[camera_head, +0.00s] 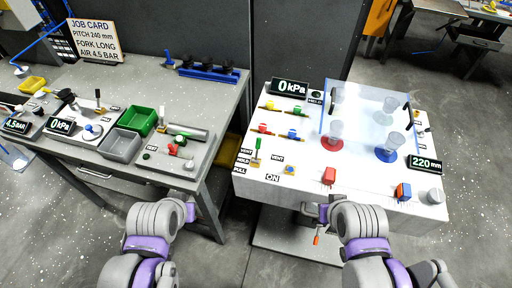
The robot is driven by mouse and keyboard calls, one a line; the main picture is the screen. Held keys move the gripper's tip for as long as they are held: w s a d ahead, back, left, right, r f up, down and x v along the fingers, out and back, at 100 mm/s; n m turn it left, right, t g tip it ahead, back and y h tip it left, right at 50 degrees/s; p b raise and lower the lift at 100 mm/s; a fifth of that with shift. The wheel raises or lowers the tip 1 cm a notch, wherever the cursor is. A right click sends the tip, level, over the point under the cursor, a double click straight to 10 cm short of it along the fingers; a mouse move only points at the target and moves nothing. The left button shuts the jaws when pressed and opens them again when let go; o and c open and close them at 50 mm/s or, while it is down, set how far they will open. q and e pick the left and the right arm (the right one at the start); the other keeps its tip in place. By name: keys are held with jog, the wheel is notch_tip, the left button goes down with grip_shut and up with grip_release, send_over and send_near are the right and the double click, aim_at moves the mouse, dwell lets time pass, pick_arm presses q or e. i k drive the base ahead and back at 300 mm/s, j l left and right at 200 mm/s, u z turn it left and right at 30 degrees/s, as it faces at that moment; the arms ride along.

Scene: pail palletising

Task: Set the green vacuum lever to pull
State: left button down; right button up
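The green vacuum lever (257,145) stands near the left edge of the white table, its handle pointing up. Labels VENT (246,151), HOLD (243,160) and PULL (239,170) run down its left side, PULL nearest me. The lever's base lies beside VENT and HOLD; its exact setting is too small to tell. A display (289,88) at the back of this table reads 0 kPa. My two arms come in at the bottom, in front of the tables and apart from the lever.
A clear panel (350,117) with cups stands on the white table (310,190). The grey bench (110,163) is at left, with a floor gap between.

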aim_at(258, 140)
jog(key=l+u, duration=0.15)
jog(key=u, duration=0.9)
jog(key=k+l+u, duration=0.15)
jog(key=l+u, duration=0.2)
jog(key=k+l+u, duration=0.2)
jog(key=u, duration=0.15)
jog(key=k+l+u, duration=0.2)
jog(key=u, duration=0.15)
jog(key=k+l+u, duration=0.1)
jog(key=k+l, duration=0.4)
jog(key=k, duration=0.35)
jog(key=l+u, duration=0.05)
